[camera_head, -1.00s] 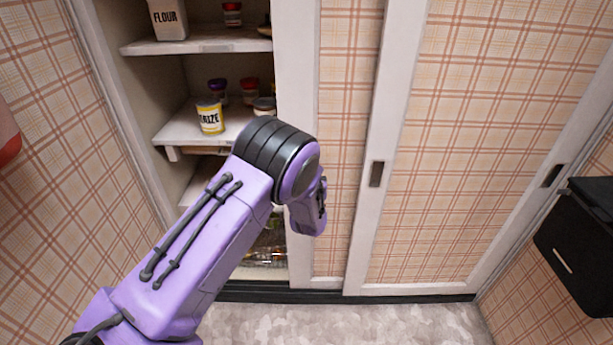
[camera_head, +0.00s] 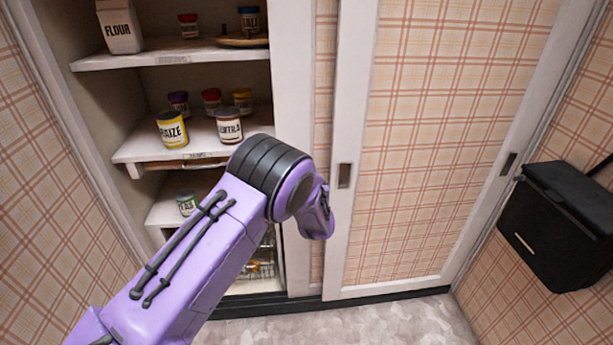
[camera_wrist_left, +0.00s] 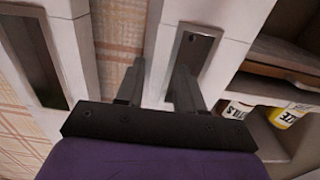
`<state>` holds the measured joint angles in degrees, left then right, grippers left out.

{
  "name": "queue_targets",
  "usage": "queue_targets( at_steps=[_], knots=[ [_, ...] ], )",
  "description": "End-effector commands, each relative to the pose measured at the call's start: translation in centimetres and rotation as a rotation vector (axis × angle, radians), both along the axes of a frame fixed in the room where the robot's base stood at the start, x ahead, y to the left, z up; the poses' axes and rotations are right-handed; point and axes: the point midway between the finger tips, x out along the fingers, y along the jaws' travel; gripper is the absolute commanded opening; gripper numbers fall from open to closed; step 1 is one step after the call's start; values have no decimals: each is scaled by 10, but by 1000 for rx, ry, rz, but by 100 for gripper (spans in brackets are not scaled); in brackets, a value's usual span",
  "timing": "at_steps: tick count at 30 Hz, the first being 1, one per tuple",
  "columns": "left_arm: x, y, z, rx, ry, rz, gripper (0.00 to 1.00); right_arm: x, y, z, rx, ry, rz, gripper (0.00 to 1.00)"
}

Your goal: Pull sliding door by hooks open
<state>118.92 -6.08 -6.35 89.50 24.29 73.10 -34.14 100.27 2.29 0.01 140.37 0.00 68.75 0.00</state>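The left sliding door (camera_head: 297,90), white-framed with a plaid panel, stands partly open and partly behind the right sliding door (camera_head: 440,130). Shelves show in the gap to its left. My left gripper hides behind my purple wrist in the head view. In the left wrist view my left gripper (camera_wrist_left: 157,88) is open, its two fingers apart. One fingertip is at the recessed metal handle (camera_wrist_left: 203,48) of the left door; whether it touches is unclear. The right door's recessed handle (camera_head: 344,176) also shows in the left wrist view (camera_wrist_left: 32,55). My right gripper is not in view.
The shelves hold a flour pack (camera_head: 119,28), a maize jar (camera_head: 171,129), a lentils jar (camera_head: 229,125) and several other jars. A black box (camera_head: 560,225) is at the right wall. Some floor (camera_head: 350,325) is clear before the doors.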

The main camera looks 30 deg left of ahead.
Motion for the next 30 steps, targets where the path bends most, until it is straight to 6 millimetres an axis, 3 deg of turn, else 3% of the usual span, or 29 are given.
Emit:
queue_targets(
  at_steps=[11, 22, 30],
  knots=[
    [-4, -2, 1, 1, -2, 0, 49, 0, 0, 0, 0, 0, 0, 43],
    [-68, -51, 1, 3, 0, -1, 49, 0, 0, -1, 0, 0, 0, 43],
    [-85, -63, 1, 1, -2, 1, 49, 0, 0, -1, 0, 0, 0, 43]
  ],
)
